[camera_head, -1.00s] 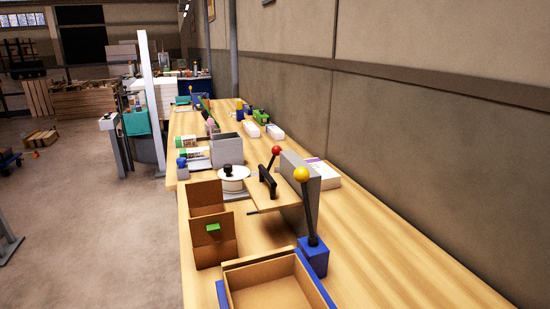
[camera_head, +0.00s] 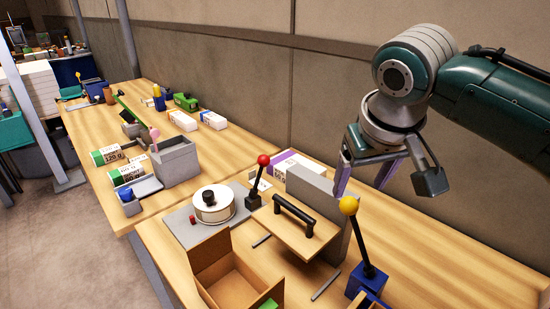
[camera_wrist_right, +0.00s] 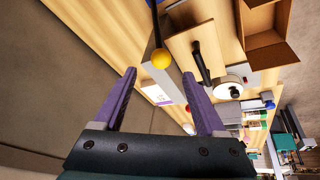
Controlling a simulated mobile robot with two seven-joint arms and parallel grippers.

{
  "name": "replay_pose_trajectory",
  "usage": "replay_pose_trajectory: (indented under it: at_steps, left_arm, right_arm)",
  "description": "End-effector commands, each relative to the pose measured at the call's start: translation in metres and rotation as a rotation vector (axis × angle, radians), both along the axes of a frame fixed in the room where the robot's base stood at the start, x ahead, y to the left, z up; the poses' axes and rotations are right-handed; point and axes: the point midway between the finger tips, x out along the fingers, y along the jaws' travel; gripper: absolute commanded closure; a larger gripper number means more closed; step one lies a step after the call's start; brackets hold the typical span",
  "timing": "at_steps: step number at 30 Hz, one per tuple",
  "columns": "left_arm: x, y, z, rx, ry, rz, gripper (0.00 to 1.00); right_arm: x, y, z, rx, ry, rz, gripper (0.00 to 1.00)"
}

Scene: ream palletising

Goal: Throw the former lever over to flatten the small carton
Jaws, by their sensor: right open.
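A lever with a yellow knob (camera_head: 348,205) stands nearly upright, tilted a little left, on a blue base (camera_head: 366,279) at the bench front. In the right wrist view the yellow knob (camera_wrist_right: 161,58) lies just beyond the fingertips. My right gripper (camera_head: 360,190) is open and empty, its purple fingers pointing down above and behind the knob. The fingers also show in the right wrist view (camera_wrist_right: 158,76). An open brown carton (camera_head: 226,279) with a green patch stands left of the lever. Only a sliver of the blue-edged holder beside the lever base shows. My left gripper is out of view.
A grey upright plate (camera_head: 318,205) and a wooden board with a black handle (camera_head: 294,214) stand behind the lever. A second lever has a red knob (camera_head: 263,160). A white roll (camera_head: 214,205) sits further left. The bench right of the lever is clear.

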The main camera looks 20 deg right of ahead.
Motion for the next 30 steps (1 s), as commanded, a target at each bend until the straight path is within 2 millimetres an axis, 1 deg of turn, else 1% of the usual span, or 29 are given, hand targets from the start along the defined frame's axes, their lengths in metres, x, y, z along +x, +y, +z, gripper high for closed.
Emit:
replay_pose_trajectory:
  at_steps: [1,6,9,12,16,25,26,30]
  left_arm:
    - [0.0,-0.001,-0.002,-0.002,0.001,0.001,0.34]
    - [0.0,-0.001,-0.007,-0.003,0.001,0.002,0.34]
    - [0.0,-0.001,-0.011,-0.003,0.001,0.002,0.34]
    - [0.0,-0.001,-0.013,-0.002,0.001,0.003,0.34]
    - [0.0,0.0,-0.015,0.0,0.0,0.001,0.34]
    - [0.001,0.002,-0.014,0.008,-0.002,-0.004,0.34]
    - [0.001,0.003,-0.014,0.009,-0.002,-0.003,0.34]
    - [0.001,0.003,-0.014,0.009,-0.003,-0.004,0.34]
  right_arm:
    - [0.003,-0.001,-0.009,0.001,0.003,-0.002,0.27]
    - [0.013,-0.006,-0.037,0.0,0.002,0.0,0.27]
    - [0.018,-0.008,-0.049,0.001,0.0,0.0,0.27]
    - [0.022,-0.01,-0.058,0.001,0.0,0.002,0.27]
    - [0.024,-0.011,-0.063,0.0,-0.001,0.002,0.27]
    - [0.025,-0.012,-0.064,0.0,-0.003,0.004,0.27]
    - [0.025,-0.012,-0.064,0.001,-0.002,0.003,0.29]
    - [0.025,-0.012,-0.064,0.001,-0.002,0.003,0.45]
